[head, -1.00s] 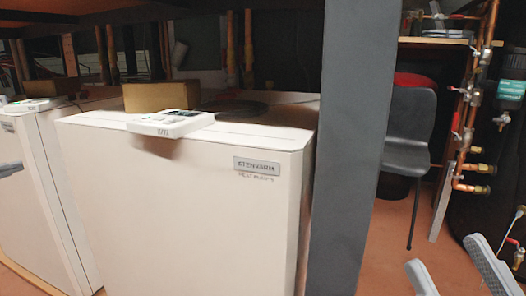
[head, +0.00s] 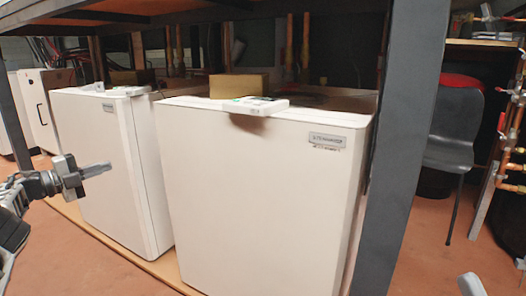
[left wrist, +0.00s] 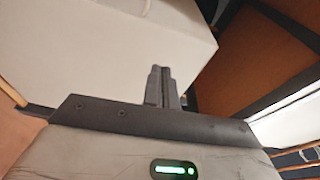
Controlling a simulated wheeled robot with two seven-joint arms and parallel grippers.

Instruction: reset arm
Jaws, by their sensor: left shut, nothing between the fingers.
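My left gripper (head: 100,170) reaches in from the left, in front of the white heat pumps, with its fingers pointing right. In the left wrist view its fingers (left wrist: 162,86) are pressed together with nothing between them. A pale box surface (left wrist: 105,50) lies beyond them. Only a grey tip of my right gripper (head: 471,286) shows at the bottom right edge, so its opening is hidden.
The near white heat pump (head: 255,195) carries a label, a small control panel (head: 252,105) and a cardboard box (head: 238,86). Another heat pump (head: 108,170) stands left. A dark post (head: 398,150) and a black chair (head: 455,130) are right. Floor is open at front left.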

